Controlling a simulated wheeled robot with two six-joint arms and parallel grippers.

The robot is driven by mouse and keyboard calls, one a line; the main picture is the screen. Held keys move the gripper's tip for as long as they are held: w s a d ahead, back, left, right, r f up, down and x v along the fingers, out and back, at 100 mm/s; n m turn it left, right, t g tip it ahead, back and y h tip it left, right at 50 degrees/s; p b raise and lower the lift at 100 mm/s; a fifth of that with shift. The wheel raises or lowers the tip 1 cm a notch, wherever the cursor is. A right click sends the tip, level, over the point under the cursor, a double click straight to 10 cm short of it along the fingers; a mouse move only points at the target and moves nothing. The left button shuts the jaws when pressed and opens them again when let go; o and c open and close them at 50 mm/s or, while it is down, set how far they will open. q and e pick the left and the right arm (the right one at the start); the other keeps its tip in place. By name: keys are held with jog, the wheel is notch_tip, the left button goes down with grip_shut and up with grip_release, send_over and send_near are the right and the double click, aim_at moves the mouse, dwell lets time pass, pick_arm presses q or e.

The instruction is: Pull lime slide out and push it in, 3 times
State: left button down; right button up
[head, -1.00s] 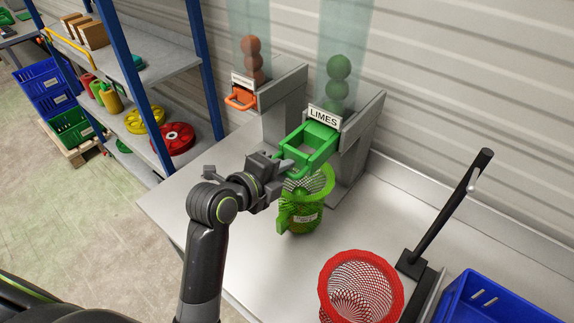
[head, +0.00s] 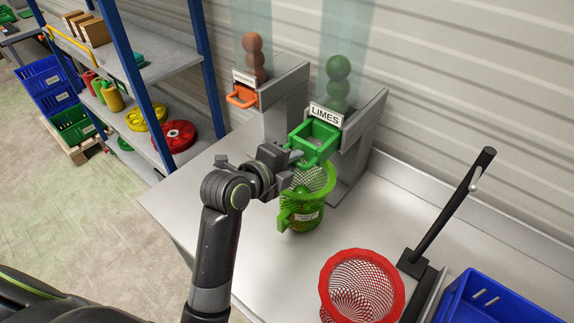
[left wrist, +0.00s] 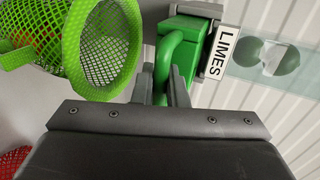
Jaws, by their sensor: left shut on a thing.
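The green lime slide (head: 316,142) sits in the grey dispenser under the LIMES sign (head: 325,114), with a short part of it sticking out at the front. My left gripper (head: 294,160) is shut on the slide's green handle, which also shows between the fingers in the left wrist view (left wrist: 172,52). Green balls (head: 338,82) are stacked in the clear tube above the dispenser. A green net (head: 302,204) hangs or stands just below the slide; it also shows in the left wrist view (left wrist: 98,45). My right gripper is out of view.
An orange slide (head: 242,95) in a second dispenser is to the left. A red net (head: 362,290), a black lever stand (head: 450,205) and a blue crate (head: 500,300) are on the right. Bare table (head: 195,185) lies left of the arm.

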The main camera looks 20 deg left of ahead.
pick_arm(q)
jog(key=w+d, duration=0.3)
jog(key=w, duration=0.4)
jog(key=shift+f+b, duration=0.2)
jog(key=shift+b, duration=0.25)
dwell(0.4)
jog(key=c, duration=1.4)
grip_release()
jog(key=shift+w+a, duration=0.1)
jog(key=shift+w, duration=0.05)
jog(key=shift+r, duration=0.15)
